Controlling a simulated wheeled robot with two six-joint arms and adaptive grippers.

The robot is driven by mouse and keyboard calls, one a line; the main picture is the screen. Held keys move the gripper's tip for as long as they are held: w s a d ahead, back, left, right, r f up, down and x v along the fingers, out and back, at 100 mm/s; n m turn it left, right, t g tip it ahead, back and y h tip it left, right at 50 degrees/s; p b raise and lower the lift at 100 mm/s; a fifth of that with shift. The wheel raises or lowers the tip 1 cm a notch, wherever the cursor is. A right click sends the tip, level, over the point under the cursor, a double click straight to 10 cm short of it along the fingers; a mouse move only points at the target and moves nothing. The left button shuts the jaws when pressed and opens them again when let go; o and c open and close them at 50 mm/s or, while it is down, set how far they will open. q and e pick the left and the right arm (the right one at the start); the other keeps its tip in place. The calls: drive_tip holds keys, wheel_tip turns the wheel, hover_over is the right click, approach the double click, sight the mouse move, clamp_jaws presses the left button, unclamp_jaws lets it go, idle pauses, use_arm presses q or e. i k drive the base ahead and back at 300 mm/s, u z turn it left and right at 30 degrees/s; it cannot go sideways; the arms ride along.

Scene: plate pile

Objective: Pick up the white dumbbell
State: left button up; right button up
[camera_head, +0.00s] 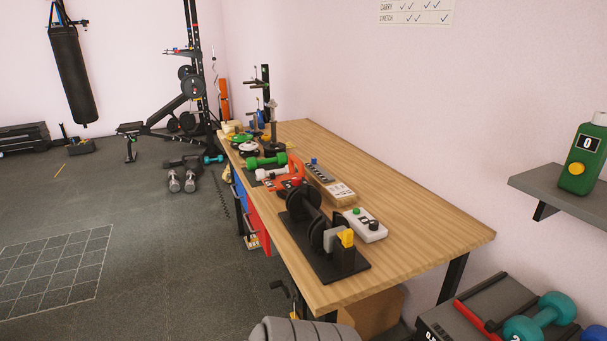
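The white dumbbell (271,174) appears as a small white shape on the far half of the wooden table (400,215). It lies just in front of a green dumbbell (266,161) and left of a red-orange object (295,168). It is small in the picture, and its exact contact with its neighbours cannot be told. Neither of my grippers can be made out in the head view.
A black device with rollers (309,198) and a grey-white box with buttons (365,225) stand on the table's nearer part. The near right tabletop is bare. A teal dumbbell (541,318) lies low at right. Open floor (150,215) lies left of the table.

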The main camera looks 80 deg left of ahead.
sight(260, 175)
drive_tip(key=k, duration=0.75)
drive_tip(key=z, duration=2.3)
drive_tip(key=k, duration=2.95)
drive_tip(key=u, duration=2.25)
